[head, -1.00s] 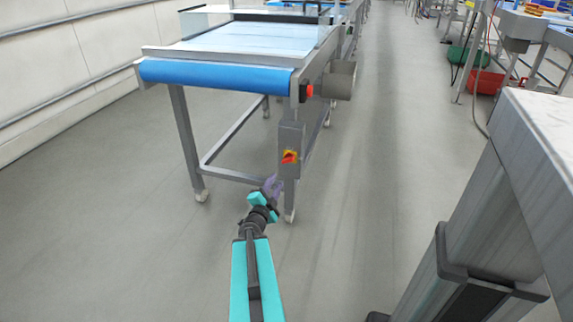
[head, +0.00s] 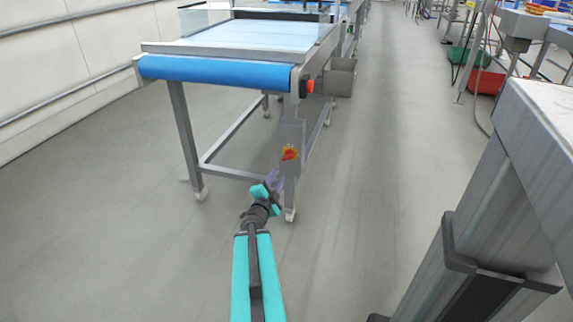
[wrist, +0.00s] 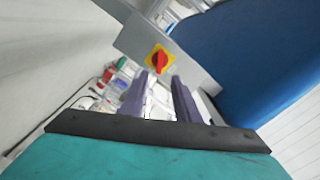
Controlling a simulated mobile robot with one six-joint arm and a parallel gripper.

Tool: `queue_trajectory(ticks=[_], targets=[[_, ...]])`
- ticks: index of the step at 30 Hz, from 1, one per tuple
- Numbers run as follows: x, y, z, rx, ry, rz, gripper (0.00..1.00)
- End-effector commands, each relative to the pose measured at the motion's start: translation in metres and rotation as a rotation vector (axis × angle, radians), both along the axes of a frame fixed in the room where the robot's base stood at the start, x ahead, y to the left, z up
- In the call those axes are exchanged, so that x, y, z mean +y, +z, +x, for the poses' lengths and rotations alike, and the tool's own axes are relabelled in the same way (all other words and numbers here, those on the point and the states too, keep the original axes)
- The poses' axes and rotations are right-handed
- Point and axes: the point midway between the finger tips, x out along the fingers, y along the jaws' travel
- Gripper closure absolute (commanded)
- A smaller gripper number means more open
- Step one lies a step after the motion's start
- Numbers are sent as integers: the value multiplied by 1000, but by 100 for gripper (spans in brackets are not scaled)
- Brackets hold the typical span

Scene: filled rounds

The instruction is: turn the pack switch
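The pack switch (head: 289,153) is a red rotary knob on a yellow plate. It sits on a grey box (head: 292,136) on the front right leg of the conveyor. My gripper (head: 274,179) is just below and left of the switch in the head view. In the wrist view its two purple fingers (wrist: 159,92) stand apart with nothing between them. The fingers appear clear of the knob.
The blue-belted conveyor (head: 215,74) stands ahead, with a red button (head: 310,86) above the switch box. A grey metal bin (head: 341,77) hangs on its right side. A table (head: 545,120) is close on the right. The floor aisle between is clear.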

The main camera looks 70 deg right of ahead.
Motion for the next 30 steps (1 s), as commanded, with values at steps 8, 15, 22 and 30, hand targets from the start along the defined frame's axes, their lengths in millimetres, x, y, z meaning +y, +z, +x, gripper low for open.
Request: queue_trajectory(ticks=[8,15,22,30], targets=[[-17,-1,1,1,0,-1,71],[-43,-1,2,0,0,-1,71],[-67,-1,3,0,0,-1,71],[-94,-1,5,1,-2,-1,71]])
